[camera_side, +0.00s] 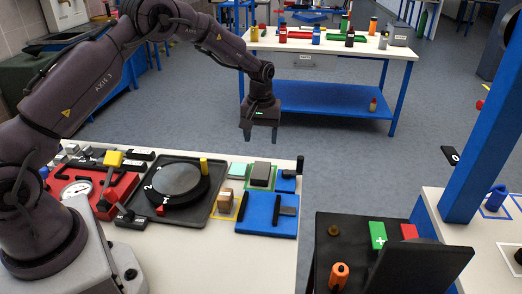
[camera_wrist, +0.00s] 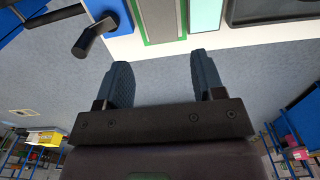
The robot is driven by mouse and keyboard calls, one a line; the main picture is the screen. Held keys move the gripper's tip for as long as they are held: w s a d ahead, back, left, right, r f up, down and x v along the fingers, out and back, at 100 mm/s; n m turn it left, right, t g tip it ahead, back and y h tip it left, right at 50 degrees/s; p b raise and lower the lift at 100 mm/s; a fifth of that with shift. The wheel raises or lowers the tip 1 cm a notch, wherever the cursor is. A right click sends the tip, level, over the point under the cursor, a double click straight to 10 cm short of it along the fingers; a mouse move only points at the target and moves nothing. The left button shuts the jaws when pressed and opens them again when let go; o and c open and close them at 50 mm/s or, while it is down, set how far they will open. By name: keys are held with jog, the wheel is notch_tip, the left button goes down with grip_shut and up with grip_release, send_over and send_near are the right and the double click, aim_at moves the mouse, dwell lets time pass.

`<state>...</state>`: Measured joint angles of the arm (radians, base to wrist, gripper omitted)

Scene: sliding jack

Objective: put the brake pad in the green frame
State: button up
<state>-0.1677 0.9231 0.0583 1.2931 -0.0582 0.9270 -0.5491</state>
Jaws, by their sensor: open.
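A dark grey block (camera_side: 262,171), which looks like the brake pad, lies flat near the far edge of the white table. The green frame (camera_side: 274,181) shows as a green outline around it. In the wrist view, the grey block (camera_wrist: 159,20) and the green frame (camera_wrist: 182,20) are at the top, cut off by the picture edge. I cannot tell whether the block sits fully inside the outline. My gripper (camera_side: 260,136) is open and empty, pointing down, above and beyond the block. Its two fingers (camera_wrist: 162,66) show apart over the floor in the wrist view.
A mint-green piece (camera_side: 238,170) lies left of the block. A blue fixture (camera_side: 266,214) with black handles is in front. A wooden block (camera_side: 225,198) is in a yellow frame, by a black turntable (camera_side: 178,181). A dark stand (camera_side: 340,235) is to the right.

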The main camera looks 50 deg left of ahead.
jog(key=s+d+r+m+t, duration=0.1)
jog(key=s+d+r+m, duration=0.15)
jog(key=s+r, duration=0.55)
jog(key=s+d+r+m+t, duration=0.2)
jog(key=s+d+r, duration=0.2)
jog(key=r, duration=0.9)
jog(key=s+d+r+m+t, duration=0.1)
jog(key=s+d+m, duration=0.1)
jog(key=s, duration=0.7)
jog(key=s+d+r+m+t, duration=0.1)
jog(key=s+m, duration=0.1)
jog(key=s, duration=0.7)
jog(key=shift+s+d+t, duration=0.25)
jog(key=shift+d+t, duration=0.05)
jog(key=shift+d, duration=0.1)
jog(key=shift+m, duration=0.25)
